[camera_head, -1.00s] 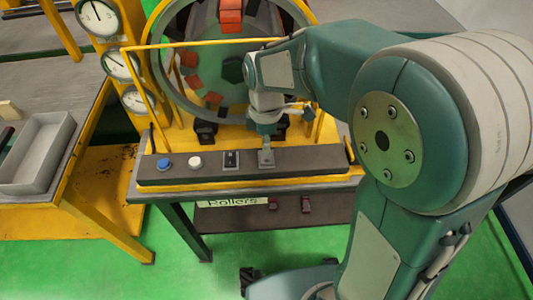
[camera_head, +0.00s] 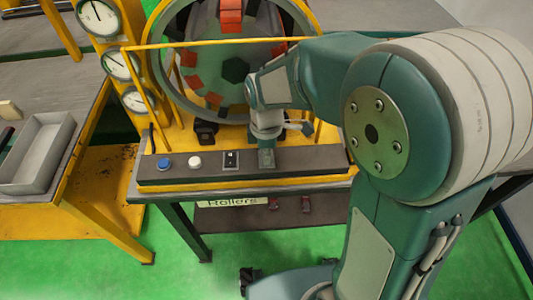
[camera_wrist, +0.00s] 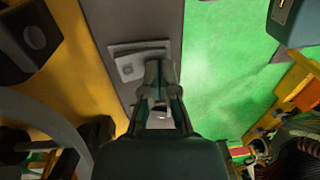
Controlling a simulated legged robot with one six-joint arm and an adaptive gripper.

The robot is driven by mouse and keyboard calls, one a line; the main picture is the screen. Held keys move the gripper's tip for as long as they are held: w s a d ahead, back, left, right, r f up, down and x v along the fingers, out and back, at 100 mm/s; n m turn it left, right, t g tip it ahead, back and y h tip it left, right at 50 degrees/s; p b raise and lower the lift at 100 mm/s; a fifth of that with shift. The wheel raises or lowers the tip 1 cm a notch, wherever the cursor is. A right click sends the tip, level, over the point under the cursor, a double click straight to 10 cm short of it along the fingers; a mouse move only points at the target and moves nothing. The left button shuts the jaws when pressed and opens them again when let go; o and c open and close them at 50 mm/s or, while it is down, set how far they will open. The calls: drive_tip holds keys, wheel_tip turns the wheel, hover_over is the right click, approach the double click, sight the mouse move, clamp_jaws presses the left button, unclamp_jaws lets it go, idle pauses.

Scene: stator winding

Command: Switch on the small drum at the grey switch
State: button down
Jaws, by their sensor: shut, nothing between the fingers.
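The grey switch (camera_wrist: 131,66) shows in the wrist view as a square grey plate with a small raised part, on the dark control panel (camera_head: 200,175). My gripper (camera_wrist: 162,72) is shut and empty. Its fingertips are over the near right part of the plate; I cannot tell whether they touch it. In the head view my gripper (camera_head: 266,158) is low at the panel and hides most of the switch. The round drum (camera_head: 181,100), with red and dark blocks inside, stands behind the panel, partly hidden by my arm.
Left of the switch on the panel are a black switch (camera_head: 231,160), a white button (camera_head: 195,162) and a blue button (camera_head: 164,163). A thin yellow bar (camera_head: 190,43) crosses in front of the drum. Gauges (camera_head: 121,64) and a grey tray (camera_head: 36,155) are at left.

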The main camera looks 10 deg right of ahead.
drive_tip(key=shift+w+r, duration=0.3)
drive_tip(key=shift+w, duration=0.45)
drive_tip(key=shift+r, duration=0.2)
wheel_tip(320, 180, up, 13)
drive_tip(key=s, duration=0.1)
drive_tip(key=shift+s+d+r, duration=0.15)
drive_tip(key=shift+s+r, duration=0.05)
drive_tip(key=shift+s, duration=0.2)
